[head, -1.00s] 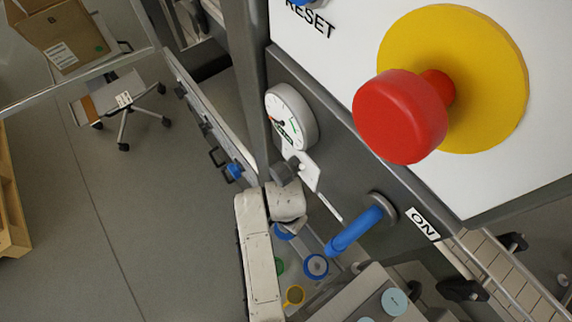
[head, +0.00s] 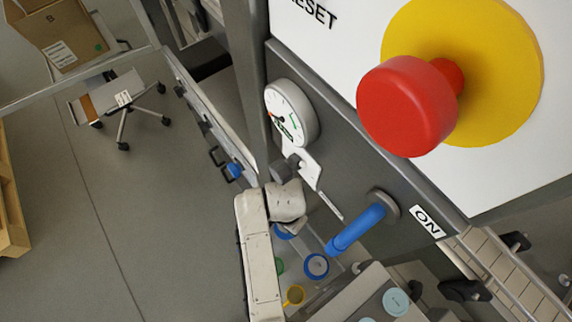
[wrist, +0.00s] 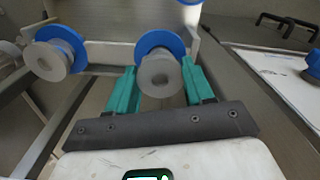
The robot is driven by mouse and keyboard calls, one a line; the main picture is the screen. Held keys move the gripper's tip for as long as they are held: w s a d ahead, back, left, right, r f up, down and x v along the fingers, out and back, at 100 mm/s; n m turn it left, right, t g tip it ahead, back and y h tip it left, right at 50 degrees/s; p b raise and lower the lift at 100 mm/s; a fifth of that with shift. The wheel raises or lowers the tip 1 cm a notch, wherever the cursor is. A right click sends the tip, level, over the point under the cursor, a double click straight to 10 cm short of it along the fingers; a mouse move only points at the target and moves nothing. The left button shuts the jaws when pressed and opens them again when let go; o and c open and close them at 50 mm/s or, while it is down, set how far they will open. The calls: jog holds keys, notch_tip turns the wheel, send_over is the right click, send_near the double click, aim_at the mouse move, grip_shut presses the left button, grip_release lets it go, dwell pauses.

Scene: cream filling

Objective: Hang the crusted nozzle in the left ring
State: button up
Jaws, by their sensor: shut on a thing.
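In the wrist view my gripper (wrist: 159,72) has two teal fingers, one on each side of a grey nozzle with a blue collar (wrist: 159,43). The gripper is shut on this nozzle, whose grey round end faces the camera. I cannot make out any crust on it. A second grey piece with a blue collar (wrist: 50,58) is at the upper left, apart from my fingers. Which part is the left ring is not clear. In the head view my white arm reaches down beside the machine, and its fingers and the held nozzle cannot be made out.
A red button (head: 408,106) on a yellow disc, a round gauge (head: 291,112) and a blue handle (head: 355,230) stick out from the machine. Blue (head: 316,265) and yellow (head: 293,296) round pieces sit low beside my arm.

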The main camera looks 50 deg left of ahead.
jog(key=shift+f+b, duration=0.45)
jog(key=shift+f, duration=0.25)
jog(key=o, duration=1.2)
jog(key=shift+o, duration=0.5)
jog(key=o, duration=0.3)
jog(key=shift+r+p, duration=3.5)
